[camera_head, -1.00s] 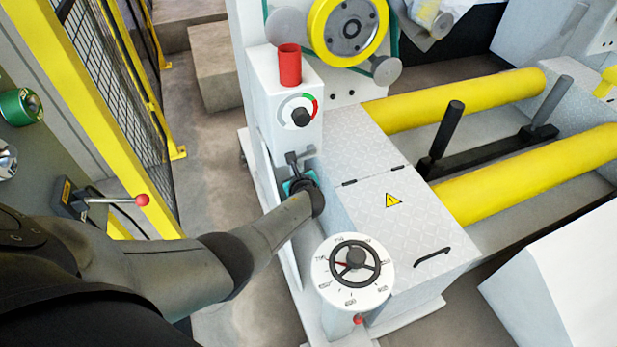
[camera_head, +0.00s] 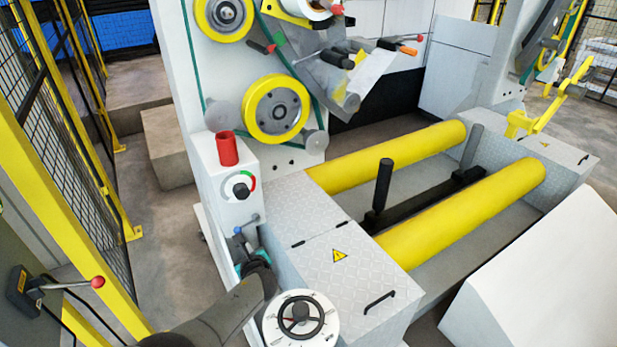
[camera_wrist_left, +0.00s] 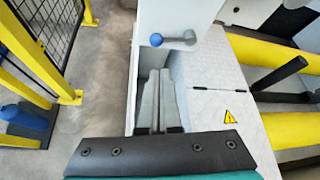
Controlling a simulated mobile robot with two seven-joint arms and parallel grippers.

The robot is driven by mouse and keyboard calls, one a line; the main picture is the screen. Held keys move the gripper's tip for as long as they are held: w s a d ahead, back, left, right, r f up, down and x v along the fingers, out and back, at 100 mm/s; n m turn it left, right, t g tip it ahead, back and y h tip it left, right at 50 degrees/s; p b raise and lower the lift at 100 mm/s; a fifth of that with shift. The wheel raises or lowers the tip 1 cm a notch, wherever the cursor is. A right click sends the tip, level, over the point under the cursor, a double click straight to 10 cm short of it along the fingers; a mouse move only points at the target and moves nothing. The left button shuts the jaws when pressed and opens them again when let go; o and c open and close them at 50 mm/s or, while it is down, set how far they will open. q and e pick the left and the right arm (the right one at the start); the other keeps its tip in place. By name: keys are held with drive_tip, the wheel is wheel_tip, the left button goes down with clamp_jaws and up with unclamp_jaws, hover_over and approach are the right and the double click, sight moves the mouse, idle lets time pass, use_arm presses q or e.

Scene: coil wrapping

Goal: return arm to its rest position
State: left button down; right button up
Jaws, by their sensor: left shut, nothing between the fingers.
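My left arm comes in from the bottom of the head view. My left gripper (camera_head: 243,246) is just below the grey control box (camera_head: 225,180) of the coil wrapping machine, beside the tread-plate cover. In the left wrist view the gripper's two grey fingers (camera_wrist_left: 159,95) lie side by side, shut and empty. A small lever with a blue ball (camera_wrist_left: 157,40) sticks out of the box just beyond the fingertips. A gap shows between them in the wrist view. My right gripper is not in view.
A round dial with a black handwheel (camera_head: 301,313) stands close to my left forearm. The tread-plate cover (camera_head: 345,275) and yellow rollers (camera_head: 460,210) lie to the right. A yellow mesh fence (camera_head: 75,150) stands on the left, with bare floor between.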

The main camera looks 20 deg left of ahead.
use_arm(q)
drive_tip(key=s+d+f+n+g+h, duration=0.2)
drive_tip(key=s+d+f+n, duration=0.15)
drive_tip(key=s+f, duration=0.65)
drive_tip(key=s+d+f+n+g+h, duration=0.25)
drive_tip(key=s+f+n, duration=0.25)
drive_tip(key=s+f, duration=0.5)
drive_tip(key=s+d+f+n+g+h, duration=0.1)
drive_tip(key=s+d+f+n, duration=0.1)
drive_tip(key=s, duration=0.7)
drive_tip(key=s+d+f+n+g+h, duration=0.1)
drive_tip(key=s+d+f+n, duration=0.1)
drive_tip(key=s+n, duration=0.5)
drive_tip(key=s+d+f+n+g+h, duration=0.1)
drive_tip(key=s+d+n, duration=0.3)
drive_tip(key=s, duration=0.8)
drive_tip(key=shift+s+d+f+g, duration=0.3)
drive_tip(key=shift+f+g, duration=0.1)
drive_tip(key=shift+g, duration=0.05)
drive_tip(key=shift+n, duration=0.25)
